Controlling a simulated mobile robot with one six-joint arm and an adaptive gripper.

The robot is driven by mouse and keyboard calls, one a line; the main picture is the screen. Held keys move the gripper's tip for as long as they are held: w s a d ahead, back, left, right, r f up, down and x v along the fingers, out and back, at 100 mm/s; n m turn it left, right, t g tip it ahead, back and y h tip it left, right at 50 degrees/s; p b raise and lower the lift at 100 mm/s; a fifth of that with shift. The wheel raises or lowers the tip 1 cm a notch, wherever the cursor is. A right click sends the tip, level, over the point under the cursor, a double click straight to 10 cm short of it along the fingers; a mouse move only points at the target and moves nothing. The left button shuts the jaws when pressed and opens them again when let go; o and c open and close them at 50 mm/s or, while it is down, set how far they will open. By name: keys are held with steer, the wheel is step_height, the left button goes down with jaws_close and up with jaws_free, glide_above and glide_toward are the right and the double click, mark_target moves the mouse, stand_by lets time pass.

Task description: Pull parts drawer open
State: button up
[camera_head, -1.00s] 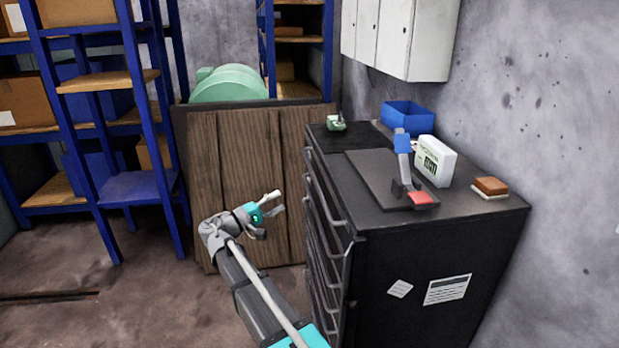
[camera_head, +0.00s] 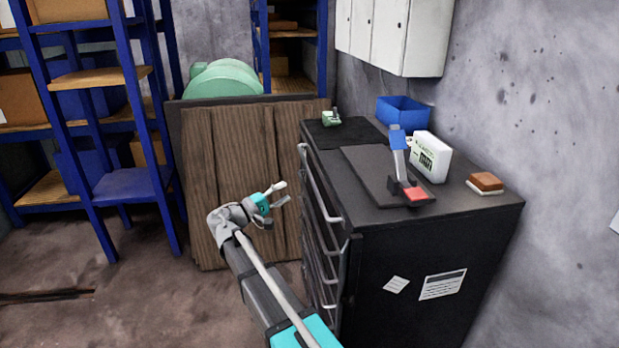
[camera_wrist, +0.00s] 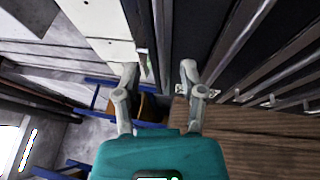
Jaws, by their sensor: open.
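The parts drawers are in a black cabinet (camera_head: 425,262) at the right of the head view. Several drawers with long grey bar handles are stacked on its left-facing front. The top handle (camera_head: 320,186) is nearest my gripper. My gripper (camera_head: 281,194) is open and empty, left of the drawer front and apart from it. In the wrist view, the two fingers (camera_wrist: 160,75) are spread with no handle held between them. A drawer handle (camera_wrist: 235,42) runs beyond the right finger. The drawers look closed, though a small opening would be hard to tell.
On the cabinet top are a dark board with a blue-and-red clamp-like tool (camera_head: 402,170), a white box (camera_head: 431,157), a blue bin (camera_head: 403,112), and a brown block (camera_head: 486,181). Wooden boards (camera_head: 230,185) stand behind my gripper. Blue shelving (camera_head: 130,186) is at left.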

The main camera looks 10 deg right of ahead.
mark_target(311, 176)
steer(key=p+x, duration=0.1)
steer(key=x, duration=0.9)
steer(key=shift+d+r+p, duration=0.1)
steer(key=shift+p, duration=0.25)
jaws_close()
